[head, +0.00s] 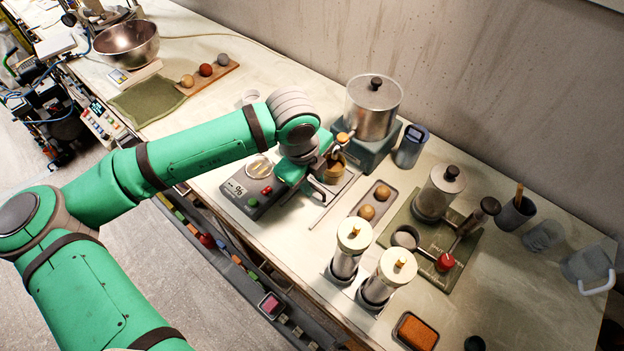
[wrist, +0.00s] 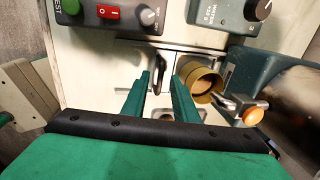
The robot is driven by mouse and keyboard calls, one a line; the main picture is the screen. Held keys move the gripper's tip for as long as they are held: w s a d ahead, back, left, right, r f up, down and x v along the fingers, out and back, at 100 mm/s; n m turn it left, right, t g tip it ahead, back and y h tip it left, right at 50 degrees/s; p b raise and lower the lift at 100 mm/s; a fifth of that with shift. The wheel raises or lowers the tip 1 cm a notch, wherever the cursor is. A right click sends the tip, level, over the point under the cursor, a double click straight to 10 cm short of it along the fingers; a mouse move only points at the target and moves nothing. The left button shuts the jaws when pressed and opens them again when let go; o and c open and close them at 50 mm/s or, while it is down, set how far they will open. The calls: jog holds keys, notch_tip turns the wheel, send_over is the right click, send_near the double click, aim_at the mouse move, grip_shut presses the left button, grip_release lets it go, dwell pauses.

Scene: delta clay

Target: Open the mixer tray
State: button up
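My gripper (head: 314,187) is over the worktop beside the grey control box (head: 252,192). In the wrist view its two green fingers (wrist: 163,82) are apart, with nothing seen between their inner faces. A dark loop handle (wrist: 159,69) shows just beyond the fingertips; I cannot tell whether they touch it. A brass cup (wrist: 201,82) stands right of the fingers, on or over a pale, thin-edged plate. That plate may be the mixer tray, but the fingers and cup hide much of it and no label shows.
A small tray with two balls (head: 374,200), two canisters (head: 349,246) and a green mat (head: 437,243) lie further right. The worktop's front edge is near.

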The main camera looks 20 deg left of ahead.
grip_shut()
dwell(1.3)
